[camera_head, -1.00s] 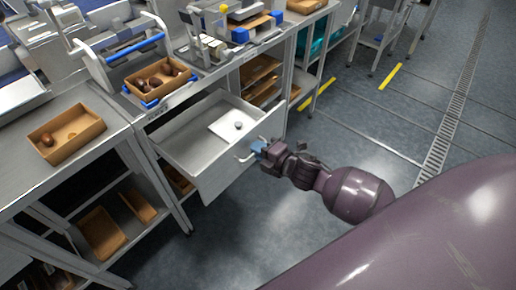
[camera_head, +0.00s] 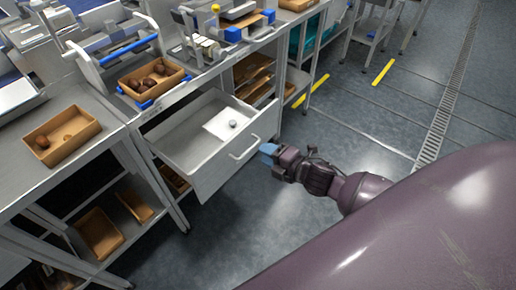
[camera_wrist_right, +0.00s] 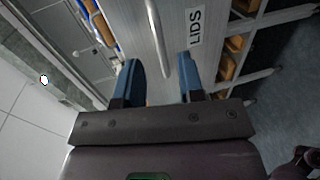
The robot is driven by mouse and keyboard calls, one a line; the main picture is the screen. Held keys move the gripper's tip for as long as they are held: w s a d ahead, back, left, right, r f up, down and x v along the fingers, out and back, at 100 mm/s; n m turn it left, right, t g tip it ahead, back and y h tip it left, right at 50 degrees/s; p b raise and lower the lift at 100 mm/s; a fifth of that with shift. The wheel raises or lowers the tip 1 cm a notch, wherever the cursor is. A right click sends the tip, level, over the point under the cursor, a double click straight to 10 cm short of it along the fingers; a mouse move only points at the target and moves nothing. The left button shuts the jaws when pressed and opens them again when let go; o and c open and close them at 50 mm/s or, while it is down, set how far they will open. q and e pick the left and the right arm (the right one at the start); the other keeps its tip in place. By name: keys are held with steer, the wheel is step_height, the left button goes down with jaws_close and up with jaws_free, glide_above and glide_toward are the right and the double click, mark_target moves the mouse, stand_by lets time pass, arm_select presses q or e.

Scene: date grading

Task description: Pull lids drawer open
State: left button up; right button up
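The lids drawer (camera_head: 222,172) is pulled out from under the bench in the head view. Inside it lies a white sheet or tray (camera_head: 222,124) with a small round grey object (camera_head: 233,124) on it. Its bar handle (camera_head: 245,150) is on the front face. My right gripper (camera_head: 268,152) is just off the drawer front, to the right of the handle and apart from it. In the right wrist view its two blue fingers (camera_wrist_right: 158,82) are spread, with the handle (camera_wrist_right: 158,38) ahead of them and a LIDS label on the drawer front (camera_wrist_right: 176,30). My left gripper is out of view.
A brown box of dates (camera_head: 152,80) stands on the bench above the drawer. Another brown box (camera_head: 62,136) with a date sits on the left table. Shelves below hold more brown boxes. The floor right of the drawer is clear.

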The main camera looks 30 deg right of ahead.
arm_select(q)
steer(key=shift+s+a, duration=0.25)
arm_select(e)
steer(key=shift+v, duration=2.5)
arm_select(q)
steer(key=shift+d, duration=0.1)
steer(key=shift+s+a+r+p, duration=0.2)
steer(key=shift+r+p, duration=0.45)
steer(key=shift+p, duration=0.45)
arm_select(e)
steer(key=s+a+f+m+g+h, duration=0.1)
steer(key=s+f+m+h, duration=0.1)
steer(key=s+m, duration=0.5)
steer(key=s+a+f+m+g+h, duration=0.1)
steer(key=s+f+m+g+h, duration=0.1)
steer(key=s+m, duration=0.6)
steer(key=f+m+h, duration=0.1)
steer(key=f+m, duration=0.1)
steer(key=m, duration=0.4)
steer(key=shift+s+g, duration=0.15)
steer(key=shift+g, duration=0.15)
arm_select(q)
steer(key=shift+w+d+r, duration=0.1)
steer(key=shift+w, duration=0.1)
